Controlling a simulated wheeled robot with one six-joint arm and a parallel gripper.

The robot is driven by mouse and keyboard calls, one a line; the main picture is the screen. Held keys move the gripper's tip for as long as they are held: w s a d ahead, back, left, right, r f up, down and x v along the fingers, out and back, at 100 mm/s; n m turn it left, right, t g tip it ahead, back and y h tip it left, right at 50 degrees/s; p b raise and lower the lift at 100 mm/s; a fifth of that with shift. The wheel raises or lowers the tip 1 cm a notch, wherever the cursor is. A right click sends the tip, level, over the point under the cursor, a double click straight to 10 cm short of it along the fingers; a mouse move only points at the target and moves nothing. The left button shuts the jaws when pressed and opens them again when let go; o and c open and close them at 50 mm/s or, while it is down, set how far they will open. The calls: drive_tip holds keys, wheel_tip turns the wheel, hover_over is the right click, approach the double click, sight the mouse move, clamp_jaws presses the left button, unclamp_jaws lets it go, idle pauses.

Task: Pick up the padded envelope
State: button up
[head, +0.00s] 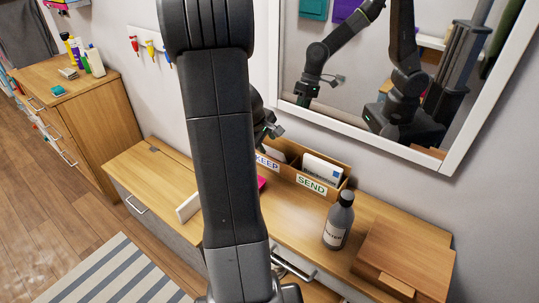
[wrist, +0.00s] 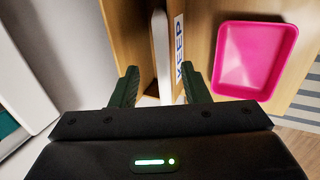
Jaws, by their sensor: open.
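My gripper (head: 272,130) is partly hidden behind my arm in the head view, above the KEEP end of the wooden letter box. In the wrist view my gripper (wrist: 161,76) is open, its two dark fingers apart. A thin, pale, upright edge (wrist: 160,45), possibly the padded envelope, shows between the fingers, beside the box wall with the KEEP label (wrist: 179,45). I cannot tell whether the fingers touch it. Another white, envelope-like item (head: 322,168) stands in the SEND compartment.
A pink tray (wrist: 255,55) lies beside the box. A grey bottle (head: 339,220) and a wooden box (head: 405,255) stand on the right of the cabinet top. A framed mirror (head: 460,150) hangs close behind. A white upright item (head: 187,207) is left of my arm.

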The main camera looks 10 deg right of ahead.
sight(267, 148)
drive_tip(key=x, duration=0.4)
drive_tip(key=shift+w+a+f, duration=0.1)
drive_tip(key=shift+w+a, duration=0.05)
drive_tip(key=shift+a, duration=0.25)
drive_tip(key=shift+w+d+f, duration=0.15)
drive_tip(key=shift+w+f, duration=0.05)
drive_tip(key=shift+f, duration=0.25)
clamp_jaws()
